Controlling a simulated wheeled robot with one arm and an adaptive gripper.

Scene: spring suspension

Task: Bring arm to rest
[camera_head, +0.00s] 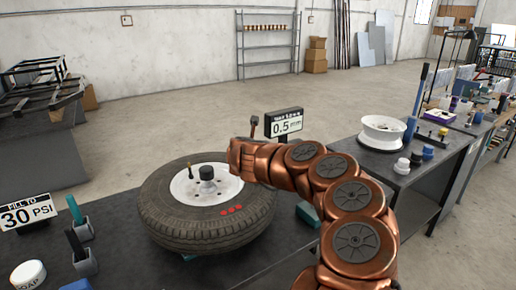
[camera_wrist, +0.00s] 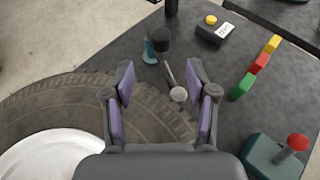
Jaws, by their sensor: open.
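My copper-coloured arm (camera_head: 345,200) reaches in from the lower right of the head view. Its wrist end is over the right rim of a tire (camera_head: 165,225) lying flat on the dark table. The fingers are hidden in that view. In the wrist view my gripper (camera_wrist: 163,92) is open, with its two purple-padded fingers spread and nothing held between them. Below them show the tire tread (camera_wrist: 55,100) and part of the white wheel (camera_wrist: 45,158).
A 0.5 display (camera_head: 287,125) stands behind the arm. A 30 PSI sign (camera_head: 27,213) and tool holders (camera_head: 84,262) are at left. A white rim (camera_head: 382,130) sits on the right bench. In the wrist view, a red-knobbed box (camera_wrist: 275,155) and coloured blocks (camera_wrist: 258,64) are at right.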

